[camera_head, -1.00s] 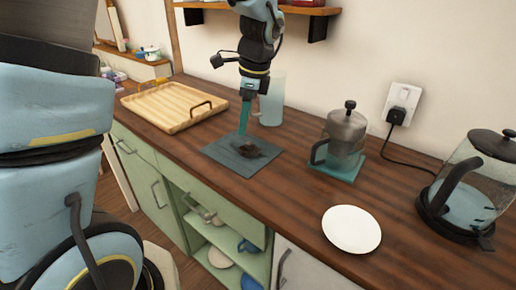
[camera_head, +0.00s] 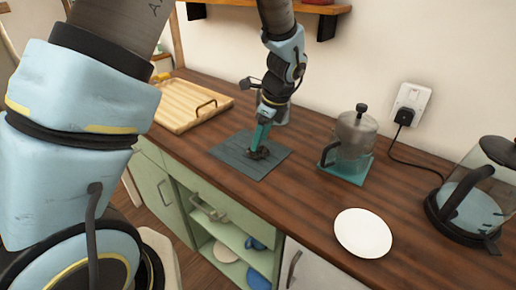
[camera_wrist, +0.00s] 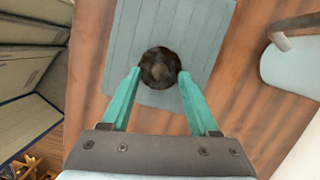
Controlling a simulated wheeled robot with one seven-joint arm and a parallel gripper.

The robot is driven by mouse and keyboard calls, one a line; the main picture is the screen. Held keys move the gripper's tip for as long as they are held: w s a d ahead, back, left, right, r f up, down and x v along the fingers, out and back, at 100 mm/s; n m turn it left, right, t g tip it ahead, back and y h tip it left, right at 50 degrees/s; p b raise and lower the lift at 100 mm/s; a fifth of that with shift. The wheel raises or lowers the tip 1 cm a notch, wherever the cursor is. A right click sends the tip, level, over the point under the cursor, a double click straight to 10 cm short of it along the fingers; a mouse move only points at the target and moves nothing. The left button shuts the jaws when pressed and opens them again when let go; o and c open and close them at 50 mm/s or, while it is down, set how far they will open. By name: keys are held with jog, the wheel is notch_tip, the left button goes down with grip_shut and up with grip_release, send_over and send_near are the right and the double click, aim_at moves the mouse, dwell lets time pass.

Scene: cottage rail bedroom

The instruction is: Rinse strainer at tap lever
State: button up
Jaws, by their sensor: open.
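A small dark round thing, which looks like the strainer (camera_wrist: 160,66), rests on a grey slatted mat (camera_wrist: 122,45) on the wooden counter. In the head view the mat (camera_head: 232,152) lies left of centre, with the dark thing partly hidden at my fingertips. My gripper (camera_head: 259,150) points down over it. In the wrist view my gripper (camera_wrist: 160,75) is open, with one teal finger on each side of the dark thing. I cannot tell whether the fingers touch it. No tap or tap lever shows clearly.
A wooden tray (camera_head: 172,113) is left of the mat. A French press (camera_head: 352,140) on a teal coaster, a white plate (camera_head: 362,232) and a glass kettle (camera_head: 478,195) are to the right. A pale handled vessel (camera_wrist: 292,68) stands beside the mat. Bare counter lies before the press.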

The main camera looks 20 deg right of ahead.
jog(key=shift+x, duration=1)
grip_shut()
